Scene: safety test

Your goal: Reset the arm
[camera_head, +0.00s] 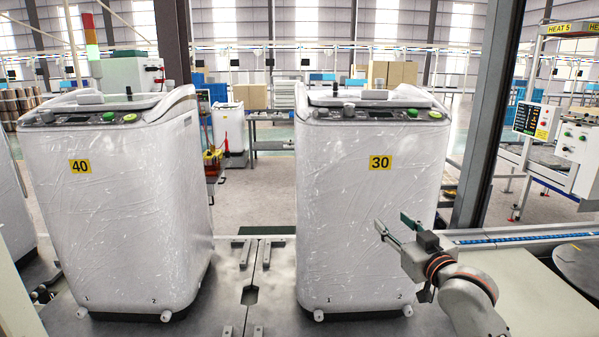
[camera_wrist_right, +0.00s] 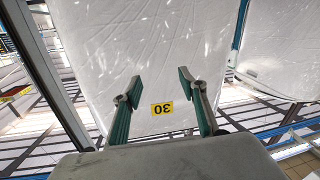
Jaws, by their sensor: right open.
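My right gripper (camera_head: 396,228) is in front of the lower right part of the white wrapped washer with the yellow label 30 (camera_head: 352,210). Its two fingers are spread and nothing is between them. In the right wrist view the open green-padded fingers (camera_wrist_right: 158,88) point at the white washer front (camera_wrist_right: 150,50), with the label 30 upside down between them. I cannot tell whether the fingers touch the washer. My right arm (camera_head: 470,300) comes in from the lower right. My left gripper is in neither view.
A control box (camera_head: 585,142) is at the far right.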

